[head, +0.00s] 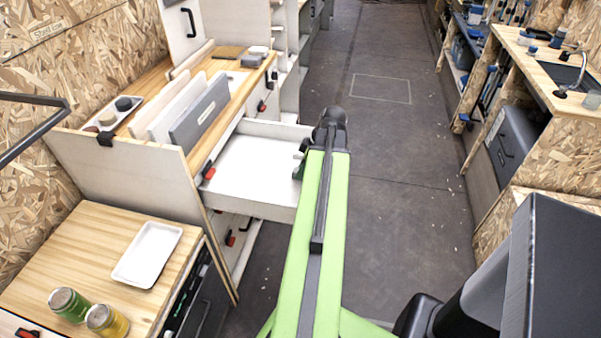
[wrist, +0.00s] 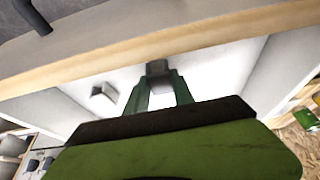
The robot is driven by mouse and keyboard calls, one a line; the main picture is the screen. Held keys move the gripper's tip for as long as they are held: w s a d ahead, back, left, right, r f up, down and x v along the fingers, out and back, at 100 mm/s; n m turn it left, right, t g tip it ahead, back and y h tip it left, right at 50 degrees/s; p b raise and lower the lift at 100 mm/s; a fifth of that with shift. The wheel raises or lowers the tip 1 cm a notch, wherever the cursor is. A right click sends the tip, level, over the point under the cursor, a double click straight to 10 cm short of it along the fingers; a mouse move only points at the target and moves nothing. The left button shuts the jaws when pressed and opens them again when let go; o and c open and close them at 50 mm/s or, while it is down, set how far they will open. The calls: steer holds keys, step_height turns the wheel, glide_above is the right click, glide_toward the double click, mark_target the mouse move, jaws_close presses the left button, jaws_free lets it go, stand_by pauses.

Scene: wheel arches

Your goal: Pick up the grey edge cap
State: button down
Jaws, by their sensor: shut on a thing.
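In the wrist view my gripper (wrist: 158,82) has its two green fingers closed on a small grey block, which looks like the grey edge cap (wrist: 158,68). Much of it is hidden between the fingers. It is over the white inside of an open drawer (wrist: 215,66); I cannot tell whether it touches the floor of the drawer. A second small, pale, hollow piece (wrist: 103,97) lies left of the fingers. In the head view my gripper (head: 299,163) is at the right end of the open drawer (head: 250,165), mostly hidden by my green arm. The cap cannot be seen there.
A wooden counter with grey and white upright panels (head: 200,112) stands above the drawer. A lower bench at front left holds a white tray (head: 148,254) and two jars (head: 68,304). The aisle floor (head: 400,170) is clear. Benches line the right side.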

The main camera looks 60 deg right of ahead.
step_height(320, 180, up, 9)
steer(key=p, duration=0.8)
steer(key=shift+r, duration=0.2)
steer(key=shift+f, duration=0.1)
